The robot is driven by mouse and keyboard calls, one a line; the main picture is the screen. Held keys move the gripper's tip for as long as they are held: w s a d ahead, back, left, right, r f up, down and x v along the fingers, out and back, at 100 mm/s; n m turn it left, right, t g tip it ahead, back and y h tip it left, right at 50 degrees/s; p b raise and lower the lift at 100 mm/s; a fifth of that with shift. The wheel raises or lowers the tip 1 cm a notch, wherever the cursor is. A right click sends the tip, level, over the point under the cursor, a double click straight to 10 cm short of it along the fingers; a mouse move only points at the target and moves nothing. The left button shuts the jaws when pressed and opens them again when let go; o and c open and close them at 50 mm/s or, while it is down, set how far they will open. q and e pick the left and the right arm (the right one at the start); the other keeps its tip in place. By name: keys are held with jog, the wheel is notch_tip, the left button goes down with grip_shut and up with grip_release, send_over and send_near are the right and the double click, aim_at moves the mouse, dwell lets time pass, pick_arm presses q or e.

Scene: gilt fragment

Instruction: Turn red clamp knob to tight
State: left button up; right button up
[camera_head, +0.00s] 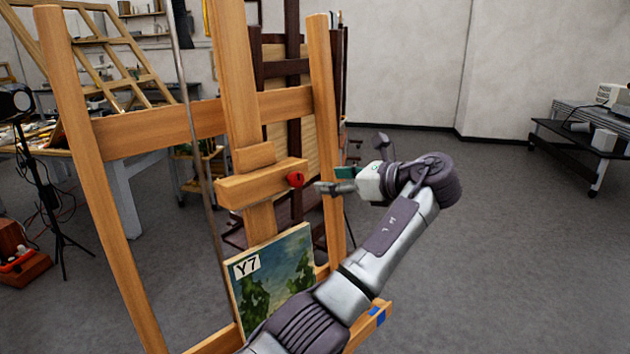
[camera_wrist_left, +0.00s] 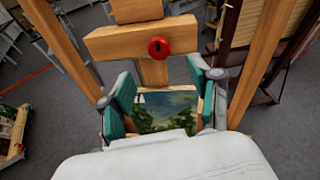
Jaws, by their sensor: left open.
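The red clamp knob (camera_head: 296,180) sits on the right end of the wooden clamp block (camera_head: 250,187) of an easel. In the left wrist view the red knob (camera_wrist_left: 159,47) is round with a dark mark in its middle. My left gripper (camera_head: 322,187) is just right of the knob in the head view, apart from it. In the wrist view its green-padded fingers (camera_wrist_left: 158,97) are spread wide with nothing between them, and the knob lies beyond them. My right gripper is not in view.
A painting labelled Y7 (camera_head: 272,278) stands on the easel below the block. The easel's right upright (camera_head: 327,130) is close beside my gripper. A second, dark easel (camera_head: 292,70) stands behind.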

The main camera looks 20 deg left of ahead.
pick_arm(q)
jog(key=v, duration=0.2)
jog(key=shift+d, duration=0.3)
jog(key=shift+r, duration=0.1)
